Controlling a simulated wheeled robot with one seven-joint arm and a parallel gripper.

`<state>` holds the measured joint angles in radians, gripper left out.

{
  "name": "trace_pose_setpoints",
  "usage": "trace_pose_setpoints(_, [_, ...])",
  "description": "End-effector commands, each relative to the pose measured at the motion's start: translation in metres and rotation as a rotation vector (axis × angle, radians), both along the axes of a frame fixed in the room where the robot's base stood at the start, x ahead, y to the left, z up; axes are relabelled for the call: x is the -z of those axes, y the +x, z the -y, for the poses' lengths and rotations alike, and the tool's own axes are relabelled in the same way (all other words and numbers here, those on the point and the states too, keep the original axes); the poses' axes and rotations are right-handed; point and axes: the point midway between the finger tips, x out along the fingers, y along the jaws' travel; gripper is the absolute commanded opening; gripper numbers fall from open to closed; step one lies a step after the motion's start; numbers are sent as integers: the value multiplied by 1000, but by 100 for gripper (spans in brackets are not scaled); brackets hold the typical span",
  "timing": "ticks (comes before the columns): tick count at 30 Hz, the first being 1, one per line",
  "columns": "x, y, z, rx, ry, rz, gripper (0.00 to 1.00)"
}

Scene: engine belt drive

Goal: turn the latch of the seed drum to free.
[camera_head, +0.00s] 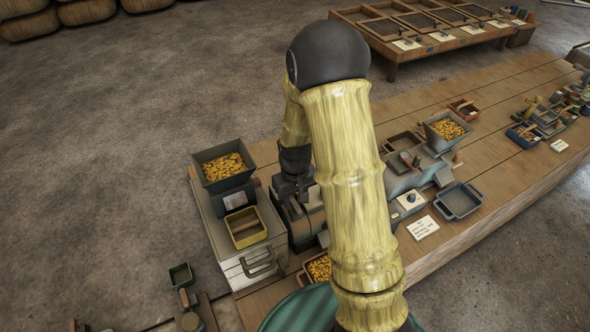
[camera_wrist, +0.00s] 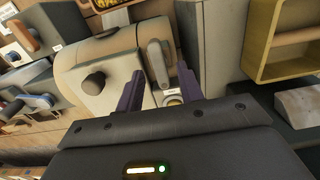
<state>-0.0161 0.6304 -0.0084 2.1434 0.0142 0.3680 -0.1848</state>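In the wrist view, the seed drum appears to be the beige rounded housing (camera_wrist: 105,58) with a dark round knob (camera_wrist: 95,82) on its pale front. A grey upright lever (camera_wrist: 158,62), which looks like the latch, stands at its right side. My gripper (camera_wrist: 160,80) is open, with its two dark purple fingers apart. The lever shows between the fingertips; I cannot tell whether either finger touches it.
A hopper of yellow grains (camera_head: 224,168) and a yellow open box (camera_head: 246,227) stand on a grey cabinet at left. The yellow box also shows in the wrist view (camera_wrist: 260,45). Another grain hopper (camera_head: 447,130) and a blue tray (camera_head: 459,201) are right of my arm.

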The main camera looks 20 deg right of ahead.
Motion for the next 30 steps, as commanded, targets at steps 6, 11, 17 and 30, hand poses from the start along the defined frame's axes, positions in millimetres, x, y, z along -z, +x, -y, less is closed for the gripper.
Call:
trace_pose_setpoints(6, [-34,1,0,0,0,7,37])
trace_pose_setpoints(11, [-61,1,0,0,0,6,37])
trace_pose_setpoints(17, [-99,1,0,0,-1,8,37])
trace_pose_setpoints(30, [-157,0,0,0,0,1,37])
